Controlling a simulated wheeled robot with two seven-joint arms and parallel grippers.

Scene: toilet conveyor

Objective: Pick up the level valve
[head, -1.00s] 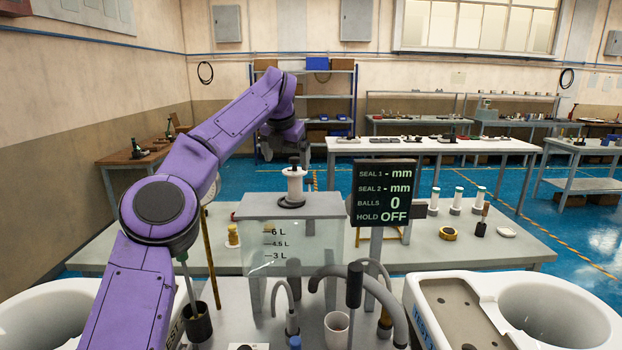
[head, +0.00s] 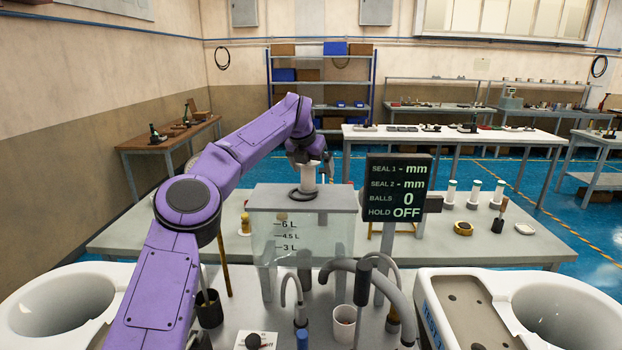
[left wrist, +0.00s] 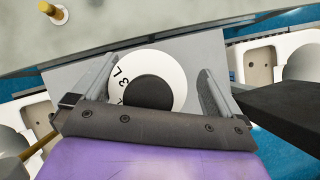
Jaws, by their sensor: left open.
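A white spool-shaped piece, which looks like the level valve (head: 308,177), stands upright on the grey lid of the clear tank (head: 345,225). A dark ring lies around its base. In the left wrist view the white disc (left wrist: 178,72) with black lettering and a dark round centre appears between my fingers. My left gripper (left wrist: 158,66) is open, one finger on each side of it. In the head view the left gripper (head: 307,153) is over the top of the white piece and hides its upper end. I cannot tell whether the fingers touch it. My right gripper is not in view.
A display board (head: 397,188) stands close right of the tank. Toilet bowls (head: 60,305) flank the conveyor bench at left and right (head: 550,300). Curved hoses (head: 375,275) and a white cup (head: 343,325) are in front. White cylinders (head: 474,192) stand on the table behind.

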